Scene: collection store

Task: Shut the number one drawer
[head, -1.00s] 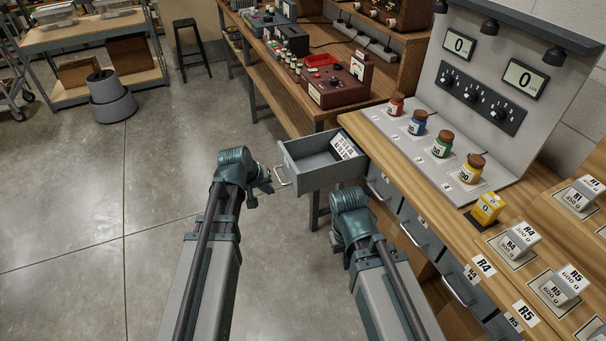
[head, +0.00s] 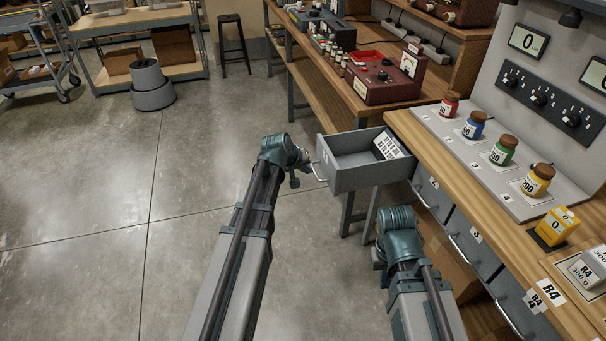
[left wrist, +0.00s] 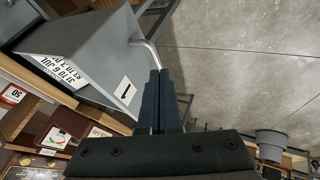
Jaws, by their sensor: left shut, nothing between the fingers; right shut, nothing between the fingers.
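The number one drawer (head: 345,178) is grey and stands pulled out from the bench. A printed card (head: 387,146) lies inside it. In the left wrist view the drawer front (left wrist: 122,58) carries a "1" label and a silver bar handle. My left gripper (head: 303,160) is shut and empty, just in front of the drawer's handle. In the left wrist view its fingertips (left wrist: 160,72) lie beside the handle's end; I cannot tell whether they touch. My right gripper is hidden behind its own wrist in the head view, below and to the right of the drawer.
Shut drawers with bar handles (head: 470,243) line the bench front. Jars (head: 473,125) and a yellow block (head: 557,226) stand on the bench top. A red instrument (head: 382,80) sits on the bench behind. The floor (head: 100,240) at left is clear.

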